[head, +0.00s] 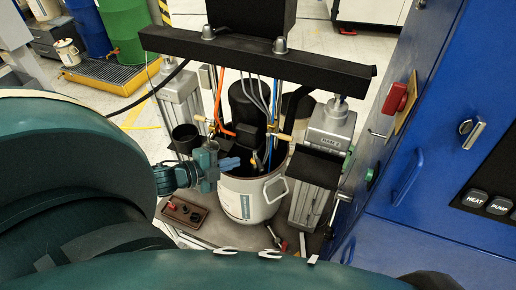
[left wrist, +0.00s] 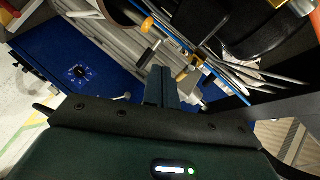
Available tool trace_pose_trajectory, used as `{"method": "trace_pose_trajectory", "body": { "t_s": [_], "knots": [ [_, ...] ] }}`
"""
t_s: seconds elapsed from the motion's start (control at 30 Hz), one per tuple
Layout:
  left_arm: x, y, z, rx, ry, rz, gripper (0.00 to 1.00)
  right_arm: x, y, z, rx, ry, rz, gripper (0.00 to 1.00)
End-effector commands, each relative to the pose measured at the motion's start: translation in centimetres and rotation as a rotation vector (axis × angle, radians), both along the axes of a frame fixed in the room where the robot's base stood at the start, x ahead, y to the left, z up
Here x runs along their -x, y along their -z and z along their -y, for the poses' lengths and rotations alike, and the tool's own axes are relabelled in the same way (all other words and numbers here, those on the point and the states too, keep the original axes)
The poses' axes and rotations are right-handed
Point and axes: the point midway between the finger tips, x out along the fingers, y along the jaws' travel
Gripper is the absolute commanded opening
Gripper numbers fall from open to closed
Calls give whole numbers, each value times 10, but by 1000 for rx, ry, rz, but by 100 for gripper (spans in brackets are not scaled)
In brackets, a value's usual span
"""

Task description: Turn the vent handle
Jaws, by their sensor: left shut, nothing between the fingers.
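My left gripper (head: 229,163) is shut and empty, its blue fingers reaching in over the rim of the white drum (head: 246,203). Its closed fingers (left wrist: 161,85) also show in the left wrist view. Just past the fingertips is a small orange-tipped handle (head: 254,158), which looks like the vent handle; a gap seems to separate them. In the left wrist view, an orange-ended handle (left wrist: 147,25) and a brass fitting with a dark end (left wrist: 185,73) lie beyond the fingers. I cannot tell which is the vent handle. My right gripper is not in view.
A black crossbeam (head: 258,52) spans above the drum between grey columns. Hoses and cables (head: 262,92) hang close to the fingers. A blue cabinet (head: 430,140) stands at the right.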

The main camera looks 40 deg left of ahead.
Motion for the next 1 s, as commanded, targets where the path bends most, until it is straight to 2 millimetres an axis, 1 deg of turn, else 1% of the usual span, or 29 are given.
{"method": "trace_pose_trajectory", "body": {
  "t_s": [0.03,0.13,0.2,0.3,0.5,0.6,0.73,0.83,0.9,1.0],
  "knots": [
    [2,3,15,60,-90,-45,0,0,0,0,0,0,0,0],
    [11,11,37,170,-275,-165,0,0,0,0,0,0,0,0],
    [21,15,51,243,-385,-249,0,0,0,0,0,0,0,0],
    [35,20,70,332,-505,-353,0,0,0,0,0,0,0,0],
    [65,25,107,498,-676,-533,0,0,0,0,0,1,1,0],
    [78,29,126,577,-737,-611,0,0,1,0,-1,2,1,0],
    [91,34,149,671,-791,-691,0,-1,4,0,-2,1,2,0],
    [99,43,167,744,-820,-744,0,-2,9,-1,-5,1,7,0],
    [98,50,176,774,-815,-768,0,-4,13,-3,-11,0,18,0],
    [91,50,182,771,-777,-789,0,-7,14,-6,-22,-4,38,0]
  ]
}}
